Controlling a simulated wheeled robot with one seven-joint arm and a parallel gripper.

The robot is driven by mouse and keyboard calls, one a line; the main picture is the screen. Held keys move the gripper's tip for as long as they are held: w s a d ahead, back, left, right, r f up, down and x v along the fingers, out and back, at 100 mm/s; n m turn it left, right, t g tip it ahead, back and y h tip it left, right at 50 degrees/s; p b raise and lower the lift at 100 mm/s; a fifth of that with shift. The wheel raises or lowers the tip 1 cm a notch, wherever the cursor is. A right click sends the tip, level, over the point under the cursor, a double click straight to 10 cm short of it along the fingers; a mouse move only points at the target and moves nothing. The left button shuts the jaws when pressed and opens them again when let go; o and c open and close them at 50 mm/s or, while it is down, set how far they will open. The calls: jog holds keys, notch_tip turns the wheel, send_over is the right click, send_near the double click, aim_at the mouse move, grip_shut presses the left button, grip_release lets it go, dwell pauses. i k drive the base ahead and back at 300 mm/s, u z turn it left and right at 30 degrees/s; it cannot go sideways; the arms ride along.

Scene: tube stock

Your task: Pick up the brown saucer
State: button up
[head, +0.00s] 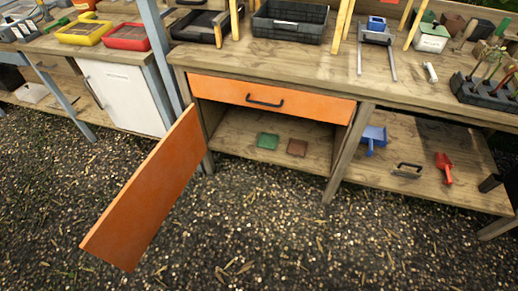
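A small brown square saucer (297,147) lies flat on the lower shelf inside the open cabinet of the wooden workbench. A green square saucer (268,141) lies just to its left, with a small gap between them. Nothing covers the brown saucer in the head view. My gripper is not in view.
The orange cabinet door (150,195) stands wide open to the left. A closed orange drawer (270,97) is above the opening. A blue scoop (373,138) and a red scoop (444,168) lie on the shelf (420,150) to the right. Open gravel (300,245) lies in front.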

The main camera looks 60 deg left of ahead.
aim_at(296, 147)
jog(key=u, duration=2.45)
jog(key=i, duration=0.6)
jog(key=u, duration=0.05)
jog(key=k, duration=0.6)
jog(key=u, duration=0.1)
